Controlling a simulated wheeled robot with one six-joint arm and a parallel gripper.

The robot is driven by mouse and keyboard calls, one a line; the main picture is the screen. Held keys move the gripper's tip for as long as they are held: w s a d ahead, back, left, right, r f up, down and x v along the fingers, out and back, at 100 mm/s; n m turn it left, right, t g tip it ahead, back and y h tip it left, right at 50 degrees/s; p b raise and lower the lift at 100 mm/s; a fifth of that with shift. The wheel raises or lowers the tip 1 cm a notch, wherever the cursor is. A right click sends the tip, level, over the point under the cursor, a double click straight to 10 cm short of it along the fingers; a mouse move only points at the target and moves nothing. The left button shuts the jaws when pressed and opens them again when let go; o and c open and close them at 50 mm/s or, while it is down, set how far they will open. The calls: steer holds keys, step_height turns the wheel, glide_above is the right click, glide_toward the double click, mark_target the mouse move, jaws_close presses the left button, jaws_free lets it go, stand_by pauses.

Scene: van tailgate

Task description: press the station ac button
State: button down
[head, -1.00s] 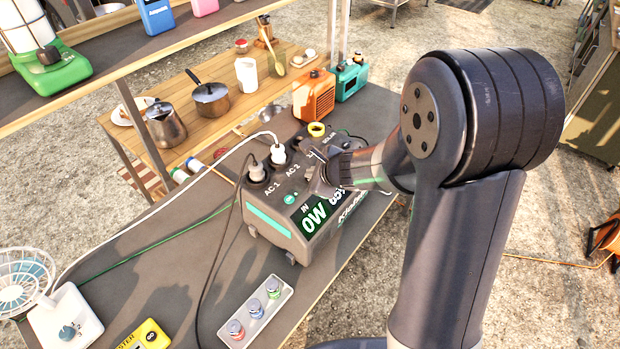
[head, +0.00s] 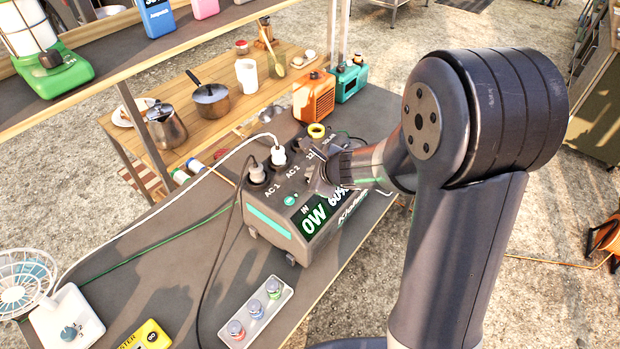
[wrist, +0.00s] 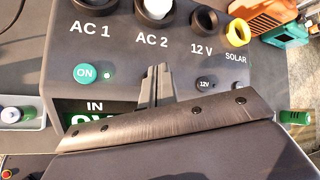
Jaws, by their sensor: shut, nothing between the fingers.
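The power station (head: 262,213) stands on the grey counter, with AC 1, AC 2, 12 V and SOLAR sockets on its sloped top. Its teal round ON button (wrist: 86,73) is in clear view in the wrist view, with a small lit green light beside it. A small dark 12V button (wrist: 206,84) is to the right. My gripper (wrist: 155,72) is shut and empty, its fingers over the panel just below the AC 2 label. The fingers hide the panel between the ON and 12V buttons, so any AC button there is not visible. Contact with the panel cannot be told.
A tray of small jars (head: 256,312) lies in front. An orange heater-like box (head: 314,97) and a teal box (head: 349,80) stand behind. A white fan (head: 25,283) is at left.

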step_height(320, 180, up, 6)
steer(key=p, duration=0.5)
stand_by(0.7)
